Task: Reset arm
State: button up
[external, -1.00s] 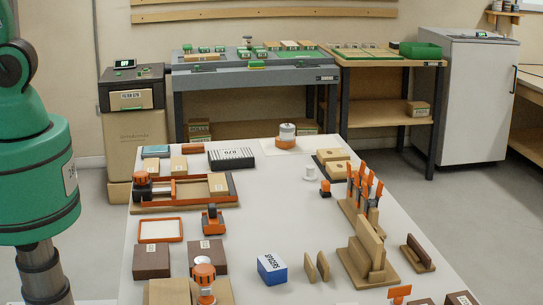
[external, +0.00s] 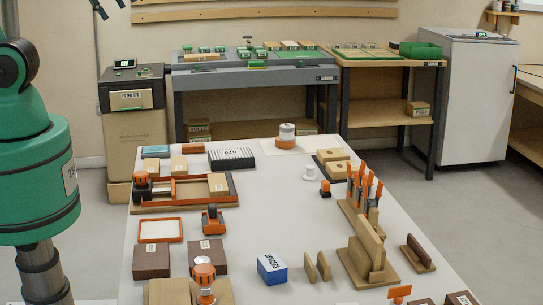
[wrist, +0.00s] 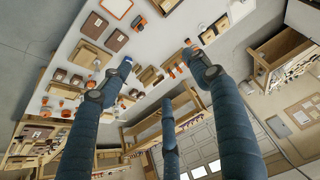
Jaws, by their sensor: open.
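The rest of the gripper is out of that view. In the wrist view the blue-grey fingers (wrist: 160,72) are spread apart with nothing between them. My green arm stands at the left of the external view. The white bench (external: 240,230) lies below the gripper, and nothing on it is touched.
The bench bears a blue box (external: 271,268), an orange-framed tray (external: 160,230), a striped box (external: 231,157), a rack of orange-handled tools (external: 362,195) and wooden blocks. A grey table (external: 255,77) and a white cabinet (external: 465,100) stand behind. The air around the gripper looks clear.

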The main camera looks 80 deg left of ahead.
jog(key=shift+f, duration=0.1)
notch_tip(320, 180, down, 8)
jog(key=b, duration=0.8)
